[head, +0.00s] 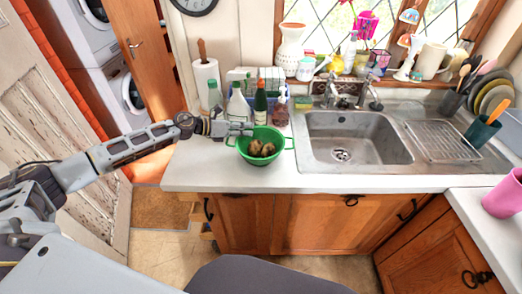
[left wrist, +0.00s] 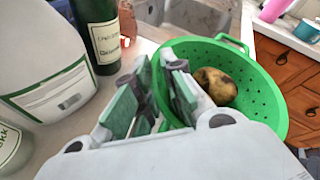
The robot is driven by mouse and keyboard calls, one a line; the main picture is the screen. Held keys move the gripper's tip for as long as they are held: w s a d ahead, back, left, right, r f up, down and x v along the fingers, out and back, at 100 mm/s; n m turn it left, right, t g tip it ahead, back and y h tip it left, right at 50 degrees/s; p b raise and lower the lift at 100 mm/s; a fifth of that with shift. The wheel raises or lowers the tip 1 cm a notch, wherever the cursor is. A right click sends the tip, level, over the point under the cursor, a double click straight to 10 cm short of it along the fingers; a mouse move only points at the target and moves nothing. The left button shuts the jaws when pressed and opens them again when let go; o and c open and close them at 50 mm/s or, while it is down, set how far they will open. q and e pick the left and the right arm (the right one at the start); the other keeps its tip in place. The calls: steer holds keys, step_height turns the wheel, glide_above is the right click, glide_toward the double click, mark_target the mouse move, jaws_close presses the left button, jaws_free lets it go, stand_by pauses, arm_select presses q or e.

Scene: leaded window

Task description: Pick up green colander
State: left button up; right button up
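The green colander (head: 262,160) stands on the counter left of the sink, with brown potatoes (head: 262,148) in it. It fills the right side of the left wrist view (left wrist: 268,92), where one potato (left wrist: 216,86) shows. My left gripper (head: 246,129) is at the colander's back left rim. In the left wrist view, its two fingers (left wrist: 160,72) are apart, one outside the rim and one over the inside, with the green wall between them. The fingers do not look closed on the wall. My right gripper is not in view.
Bottles, including a white jug (left wrist: 45,60) and a dark green bottle (left wrist: 102,38), stand close behind and left of the colander. The sink (head: 358,135) is to its right. The counter in front of the colander (head: 215,178) is clear.

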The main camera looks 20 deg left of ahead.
arm_select(q)
jaws_close()
steer(key=shift+r, duration=0.6)
step_height(320, 180, up, 8)
steer(key=shift+f, duration=0.15)
steer(key=shift+r, duration=0.55)
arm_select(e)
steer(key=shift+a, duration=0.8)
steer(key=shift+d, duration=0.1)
